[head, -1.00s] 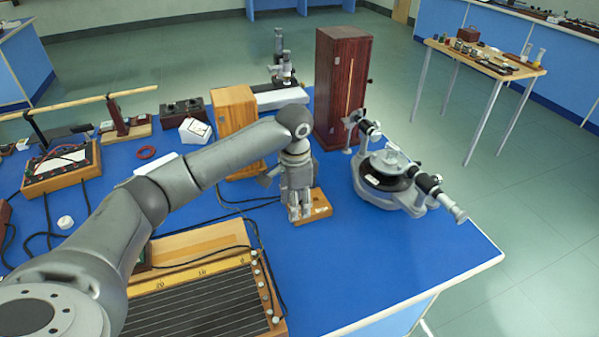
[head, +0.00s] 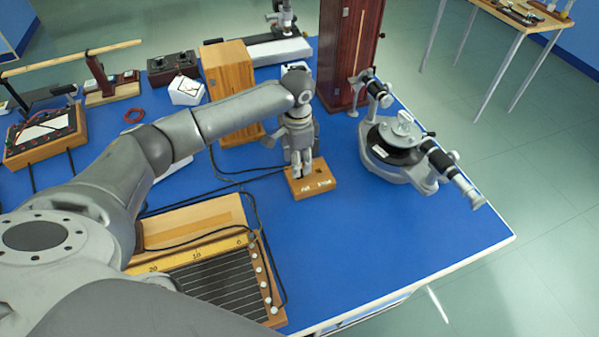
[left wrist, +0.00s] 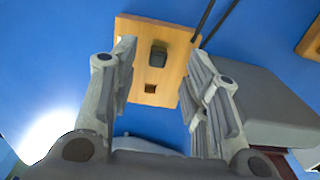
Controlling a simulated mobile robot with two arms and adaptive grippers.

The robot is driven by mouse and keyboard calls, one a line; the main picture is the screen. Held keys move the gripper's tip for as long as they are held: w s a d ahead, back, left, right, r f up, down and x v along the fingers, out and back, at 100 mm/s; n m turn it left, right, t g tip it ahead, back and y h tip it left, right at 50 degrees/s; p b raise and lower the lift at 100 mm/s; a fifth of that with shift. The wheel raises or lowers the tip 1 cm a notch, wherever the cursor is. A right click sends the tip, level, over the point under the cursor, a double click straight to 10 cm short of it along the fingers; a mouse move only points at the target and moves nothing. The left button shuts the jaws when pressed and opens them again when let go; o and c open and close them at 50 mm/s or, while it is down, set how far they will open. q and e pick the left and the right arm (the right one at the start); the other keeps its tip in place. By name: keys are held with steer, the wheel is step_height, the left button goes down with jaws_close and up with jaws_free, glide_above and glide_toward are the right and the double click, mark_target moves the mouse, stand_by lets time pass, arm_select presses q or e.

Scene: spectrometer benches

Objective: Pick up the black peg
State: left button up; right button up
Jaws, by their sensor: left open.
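The black peg (left wrist: 158,54) stands in a small wooden block, seen from above in the left wrist view. A square dark hole (left wrist: 151,88) is in the block beside it. The wooden block (head: 313,187) lies on the blue bench in the head view; there my gripper hides the peg. My left gripper (head: 301,173) points down over the block. In the left wrist view the left gripper (left wrist: 163,75) is open, its fingers spread to either side of the peg and hole, with nothing between them held. My right gripper is not in view.
A spectrometer (head: 405,150) stands right of the block, and a tall dark wooden box (head: 345,50) behind. A light wooden box (head: 232,80) is behind left. Black cables (head: 235,180) run left of the block. The blue bench (head: 400,235) is clear in front and to the right.

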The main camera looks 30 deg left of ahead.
arm_select(q)
steer(key=shift+f+p, duration=0.35)
steer(key=shift+f, duration=1.7)
steer(key=c, duration=0.9)
